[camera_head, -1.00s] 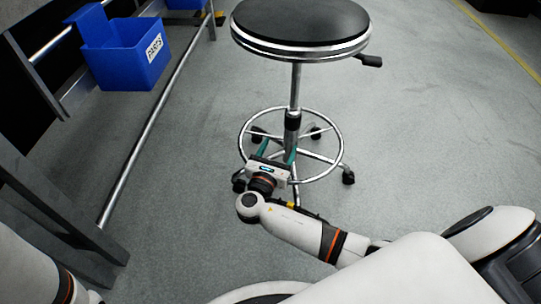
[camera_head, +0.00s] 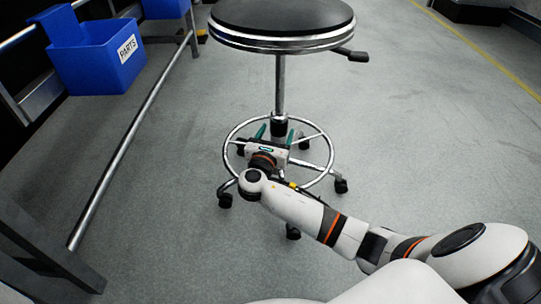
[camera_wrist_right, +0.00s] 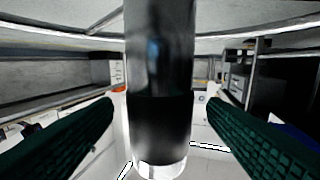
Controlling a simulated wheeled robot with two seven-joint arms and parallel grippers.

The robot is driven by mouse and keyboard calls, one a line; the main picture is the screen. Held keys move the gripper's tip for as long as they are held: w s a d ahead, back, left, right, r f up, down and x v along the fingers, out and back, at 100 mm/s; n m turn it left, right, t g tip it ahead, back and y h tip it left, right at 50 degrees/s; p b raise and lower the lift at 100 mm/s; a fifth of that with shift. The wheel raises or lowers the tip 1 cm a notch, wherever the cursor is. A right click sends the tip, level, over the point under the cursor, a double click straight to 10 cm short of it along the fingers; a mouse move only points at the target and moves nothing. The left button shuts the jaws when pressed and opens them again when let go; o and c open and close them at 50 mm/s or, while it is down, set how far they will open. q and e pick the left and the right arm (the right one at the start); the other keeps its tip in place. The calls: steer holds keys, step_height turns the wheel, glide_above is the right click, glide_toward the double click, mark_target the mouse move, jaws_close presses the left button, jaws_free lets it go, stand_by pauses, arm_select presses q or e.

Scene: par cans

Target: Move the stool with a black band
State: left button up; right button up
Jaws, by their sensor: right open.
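The stool (camera_head: 282,42) has a round black seat with a chrome and black edge band, a lever at its right, a chrome post, a foot ring and a wheeled base. My right gripper (camera_head: 276,132) reaches in low at the foot ring, its two green fingers open toward the post. In the right wrist view the stool's post (camera_wrist_right: 160,80), dark in its middle part, stands upright between the open green fingers (camera_wrist_right: 160,125), with a gap on each side. Part of the base is hidden behind my right gripper. My left gripper is not in view.
A blue bin marked PARTS (camera_head: 100,62) hangs at the left on a metal rack (camera_head: 130,150) with a long rail. The grey floor (camera_head: 440,130) to the right of the stool is clear. A yellow line (camera_head: 490,60) runs at the far right.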

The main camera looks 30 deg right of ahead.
steer(key=shift+b+x, duration=0.65)
steer(key=shift+x, duration=0.7)
jaws_close()
